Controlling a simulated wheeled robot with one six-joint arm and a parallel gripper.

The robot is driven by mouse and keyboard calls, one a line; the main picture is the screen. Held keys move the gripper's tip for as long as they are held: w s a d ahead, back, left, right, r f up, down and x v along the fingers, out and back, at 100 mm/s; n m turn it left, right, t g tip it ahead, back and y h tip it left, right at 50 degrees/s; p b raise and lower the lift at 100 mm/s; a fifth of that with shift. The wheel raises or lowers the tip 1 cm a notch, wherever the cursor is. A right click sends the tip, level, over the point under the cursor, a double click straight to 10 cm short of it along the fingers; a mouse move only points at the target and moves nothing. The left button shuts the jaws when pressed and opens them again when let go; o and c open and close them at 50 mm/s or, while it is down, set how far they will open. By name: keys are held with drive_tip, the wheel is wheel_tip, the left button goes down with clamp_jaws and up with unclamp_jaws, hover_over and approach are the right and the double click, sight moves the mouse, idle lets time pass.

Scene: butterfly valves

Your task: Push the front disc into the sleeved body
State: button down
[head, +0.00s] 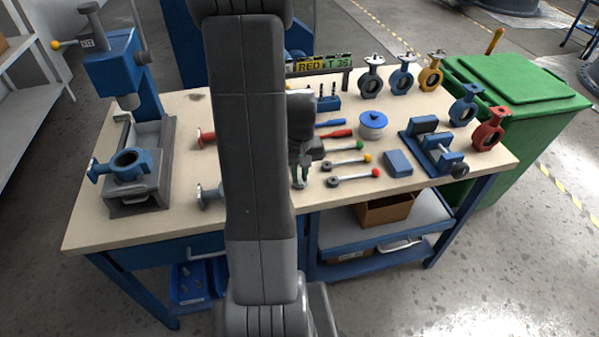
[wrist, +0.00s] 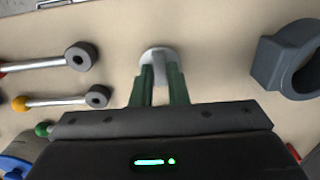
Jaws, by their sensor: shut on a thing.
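My gripper (wrist: 161,75) shows in the wrist view with two green fingers shut on a pale grey disc (wrist: 152,54). The disc is seen nearly edge-on or from above, partly covered by the fingers. Whether it touches the table cannot be told. In the head view my gripper (head: 300,178) is low over the table's front half, partly hidden by my arm; the disc is hard to make out there. A blue ring-shaped body (head: 128,156) with a dark lining lies flat in a grey fixture (head: 140,196) at the left. My gripper is well to its right.
The blue press (head: 112,68) stands behind the fixture. A grey valve body (wrist: 290,60) lies beside the gripper, mostly hidden by my arm in the head view. Levers (head: 352,180) lie right of the gripper. The table (head: 120,228) is bare at the front left.

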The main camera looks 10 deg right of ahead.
sight(300, 178)
drive_tip(key=shift+r+p, duration=1.2)
drive_tip(key=shift+r, duration=0.4)
drive_tip(key=shift+f, duration=0.1)
